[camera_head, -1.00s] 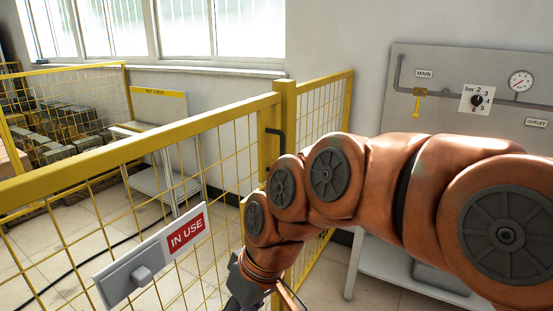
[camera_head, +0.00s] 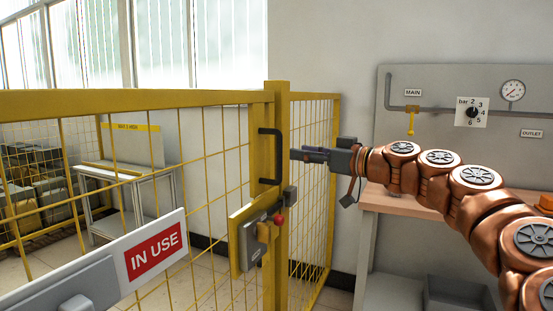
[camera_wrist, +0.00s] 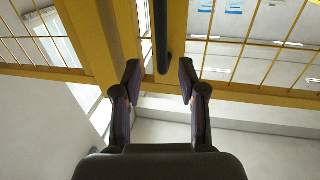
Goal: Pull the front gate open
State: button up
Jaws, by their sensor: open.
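The front gate (camera_head: 264,100) is a yellow frame with wire mesh, beside a yellow post. A black bar handle (camera_head: 279,156) is fixed upright near the gate's right edge. My gripper (camera_head: 294,154) points left at the handle, level with it and just to its right in the head view. In the wrist view my gripper (camera_wrist: 158,75) is open, with the dark handle (camera_wrist: 162,38) ahead, lying between the lines of the two fingers. I see no contact with it. A grey lock box (camera_head: 252,240) with a red knob sits below the handle.
A red IN USE sign (camera_head: 153,249) hangs on the gate's mesh at left. A bench (camera_head: 375,200) and grey panel (camera_head: 440,90) with valve and gauge stand at right. A side fence (camera_head: 322,130) runs behind the post.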

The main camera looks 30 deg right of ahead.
send_over(279, 177)
jog(key=shift+w+d, duration=0.25)
jog(key=shift+w, duration=0.1)
grip_shut()
dwell(0.4)
dwell(0.4)
